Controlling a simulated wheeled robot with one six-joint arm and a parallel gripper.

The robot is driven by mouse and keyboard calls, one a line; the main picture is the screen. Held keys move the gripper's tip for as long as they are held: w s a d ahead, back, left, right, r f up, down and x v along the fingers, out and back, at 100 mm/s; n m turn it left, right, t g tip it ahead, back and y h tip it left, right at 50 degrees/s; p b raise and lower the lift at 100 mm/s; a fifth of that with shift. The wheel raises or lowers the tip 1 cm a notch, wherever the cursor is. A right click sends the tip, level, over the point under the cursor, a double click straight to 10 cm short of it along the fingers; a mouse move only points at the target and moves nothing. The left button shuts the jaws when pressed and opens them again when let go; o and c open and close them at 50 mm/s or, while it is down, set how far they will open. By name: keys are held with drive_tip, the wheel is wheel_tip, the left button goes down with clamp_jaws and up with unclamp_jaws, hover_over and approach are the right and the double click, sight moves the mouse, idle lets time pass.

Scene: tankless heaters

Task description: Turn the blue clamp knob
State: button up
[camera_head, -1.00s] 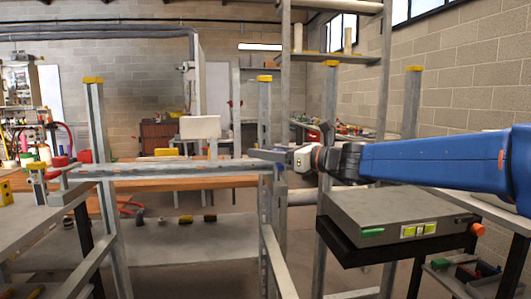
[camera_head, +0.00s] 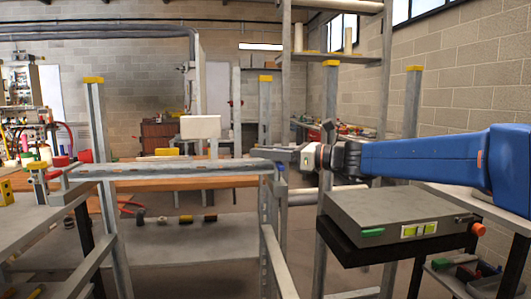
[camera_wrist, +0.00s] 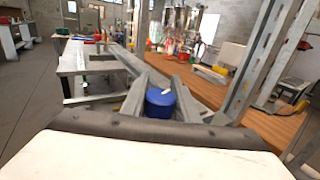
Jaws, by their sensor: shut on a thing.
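The blue clamp knob (camera_wrist: 160,103) sits between the two grey fingers of my gripper (camera_wrist: 161,92) in the wrist view. The fingers are shut on its sides, and a pale mark shows on its top. In the head view my gripper (camera_head: 268,153) reaches in from the right. Only a small part of the blue knob (camera_head: 281,167) shows there, just under the fingers, at the right end of the grey horizontal rail (camera_head: 170,172). The fingers cover the rest.
Metal uprights with yellow caps (camera_head: 264,78) stand around the rail. A grey box (camera_head: 390,214) on a black stand is below my arm. A red part (camera_head: 60,161) is at the rail's left end. A wooden bench (camera_wrist: 250,123) lies beyond the knob.

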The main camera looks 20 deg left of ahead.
drive_tip(key=shift+s+d+n+g+h, duration=0.25)
drive_tip(key=shift+s+n+g+h, duration=0.25)
drive_tip(key=shift+n+g+h, duration=1.15)
drive_tip(key=shift+s+d+n+g+h, duration=0.25)
drive_tip(key=shift+s+n+g+h, duration=0.4)
drive_tip(key=shift+n+g, duration=1.85)
drive_tip(key=shift+s+d+n+g+h, duration=0.3)
drive_tip(key=shift+n+g+h, duration=1)
drive_tip(key=shift+g, duration=1.65)
drive_tip(key=o, duration=1.1)
drive_tip(key=shift+c, duration=0.2)
